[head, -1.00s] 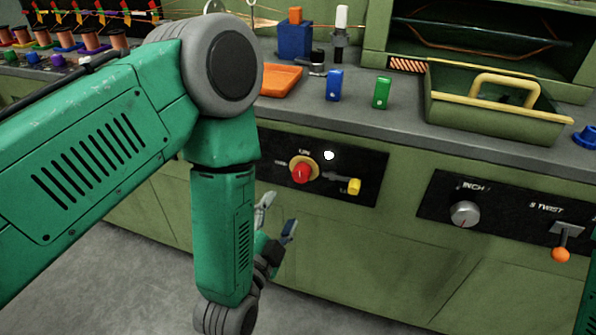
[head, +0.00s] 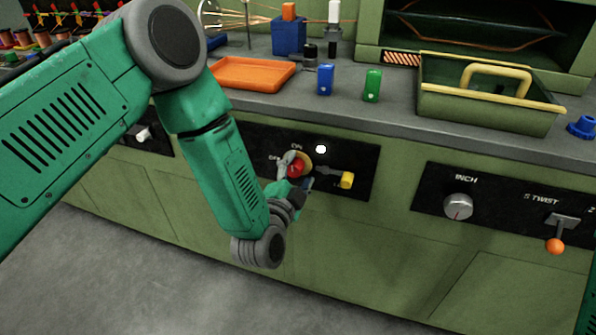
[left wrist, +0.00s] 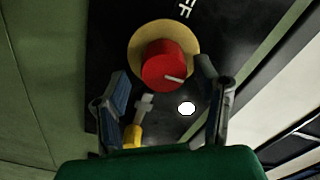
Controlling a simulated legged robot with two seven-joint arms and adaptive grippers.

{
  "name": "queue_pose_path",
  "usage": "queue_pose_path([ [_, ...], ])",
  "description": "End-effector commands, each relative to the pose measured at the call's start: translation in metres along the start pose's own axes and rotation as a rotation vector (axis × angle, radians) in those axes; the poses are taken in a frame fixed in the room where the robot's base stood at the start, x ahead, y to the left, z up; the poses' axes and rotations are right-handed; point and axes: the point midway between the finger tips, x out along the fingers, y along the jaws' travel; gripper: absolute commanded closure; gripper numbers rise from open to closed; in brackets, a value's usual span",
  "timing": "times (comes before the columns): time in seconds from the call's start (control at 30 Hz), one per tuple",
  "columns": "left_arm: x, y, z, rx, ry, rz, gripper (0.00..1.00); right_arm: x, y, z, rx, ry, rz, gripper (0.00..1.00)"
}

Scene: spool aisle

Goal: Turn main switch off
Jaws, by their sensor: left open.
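The main switch is a red knob on a yellow disc (head: 299,166), set in a black panel with ON above it and OFF to its left. In the left wrist view the red knob (left wrist: 167,68) lies ahead between the fingers, its white mark pointing right, away from the partly visible OFF lettering. My left gripper (head: 297,173) is open at the knob, partly covering it in the head view. In the wrist view its fingertips (left wrist: 162,80) stand on either side of the knob's near side; contact cannot be told. My right gripper is not in view.
A white lamp (head: 321,149) and a yellow-handled lever (head: 347,180) sit right of the knob. Farther right are the INCH knob (head: 458,207) and an orange-tipped lever (head: 556,245). The counter above holds an orange tray (head: 252,74) and a green bin (head: 487,113). Floor in front is clear.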

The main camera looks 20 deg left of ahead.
Motion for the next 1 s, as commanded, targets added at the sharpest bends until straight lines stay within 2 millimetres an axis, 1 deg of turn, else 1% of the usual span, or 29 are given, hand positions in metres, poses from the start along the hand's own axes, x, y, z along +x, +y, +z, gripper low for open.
queue_pose_path([
  [0.03, -0.0002, -0.0004, 0.0015, 0.000, -0.002, 0.000, 0.44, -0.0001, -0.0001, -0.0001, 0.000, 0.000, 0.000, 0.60],
  [0.07, -0.0002, -0.0007, 0.0022, -0.001, -0.002, 0.000, 0.51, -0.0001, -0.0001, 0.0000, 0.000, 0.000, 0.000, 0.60],
  [0.1, -0.0003, -0.0010, 0.0032, -0.002, -0.002, 0.000, 0.65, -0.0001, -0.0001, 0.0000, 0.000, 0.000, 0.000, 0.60],
  [0.17, -0.0004, -0.0011, 0.0044, -0.004, -0.002, 0.001, 0.86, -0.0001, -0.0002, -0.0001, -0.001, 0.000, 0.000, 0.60],
  [0.2, -0.0006, -0.0010, 0.0050, -0.004, -0.003, 0.001, 0.92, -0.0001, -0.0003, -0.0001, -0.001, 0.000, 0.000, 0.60],
  [0.73, -0.0013, 0.0011, 0.0051, -0.005, -0.009, 0.005, 0.93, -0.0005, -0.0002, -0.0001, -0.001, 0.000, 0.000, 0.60],
  [1.0, -0.0017, 0.0012, 0.0039, -0.098, -0.009, 0.007, 0.93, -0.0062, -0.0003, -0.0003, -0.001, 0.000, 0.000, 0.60],
])
